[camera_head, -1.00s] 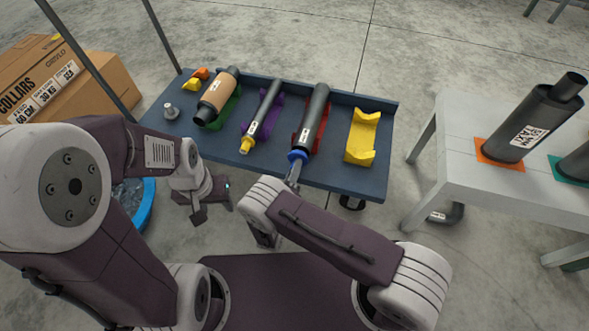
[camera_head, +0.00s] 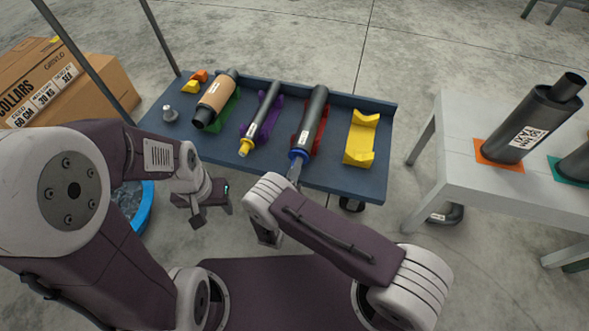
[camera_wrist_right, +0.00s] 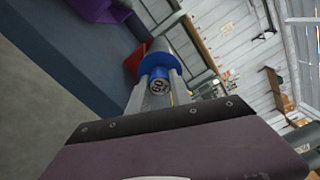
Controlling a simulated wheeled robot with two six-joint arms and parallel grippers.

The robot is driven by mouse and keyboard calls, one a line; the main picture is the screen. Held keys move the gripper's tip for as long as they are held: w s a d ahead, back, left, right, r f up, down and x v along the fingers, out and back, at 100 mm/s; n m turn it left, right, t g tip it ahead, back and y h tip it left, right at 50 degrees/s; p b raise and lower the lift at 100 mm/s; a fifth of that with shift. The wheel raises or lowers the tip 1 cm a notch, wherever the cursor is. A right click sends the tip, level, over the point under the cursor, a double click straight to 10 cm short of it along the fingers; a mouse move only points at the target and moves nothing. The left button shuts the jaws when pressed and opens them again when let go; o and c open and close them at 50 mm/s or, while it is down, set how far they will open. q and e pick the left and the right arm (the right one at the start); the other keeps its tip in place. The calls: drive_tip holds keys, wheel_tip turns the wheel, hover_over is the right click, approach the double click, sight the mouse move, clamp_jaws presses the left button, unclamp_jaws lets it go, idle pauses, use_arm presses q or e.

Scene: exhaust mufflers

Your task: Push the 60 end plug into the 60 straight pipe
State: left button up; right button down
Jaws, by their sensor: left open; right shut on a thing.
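The blue 60 end plug (camera_head: 298,155) is at the near end of the dark grey 60 straight pipe (camera_head: 314,112), which lies in a red cradle (camera_head: 322,130). My right gripper (camera_head: 294,172) is shut on the plug. In the right wrist view the plug (camera_wrist_right: 159,70) shows the number 60 between the two fingers (camera_wrist_right: 157,92), in line with the grey pipe (camera_wrist_right: 160,45). Its blue flange looks close against the pipe end; I cannot tell how deep it sits. My left gripper (camera_head: 212,207) is open and empty, in front of the table's left part.
The blue-grey table (camera_head: 225,158) also holds a brown-wrapped muffler (camera_head: 216,98) in a green cradle, a thin pipe with a yellow plug (camera_head: 245,147) in a purple cradle, and an empty yellow cradle (camera_head: 361,138). A white table (camera_head: 455,165) stands at the right.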

use_arm(q)
drive_tip(key=shift+f, duration=0.15)
use_arm(e)
drive_tip(key=shift+w+d, duration=0.2)
drive_tip(key=shift+w, duration=0.4)
drive_tip(key=c, duration=1.1)
unclamp_jaws()
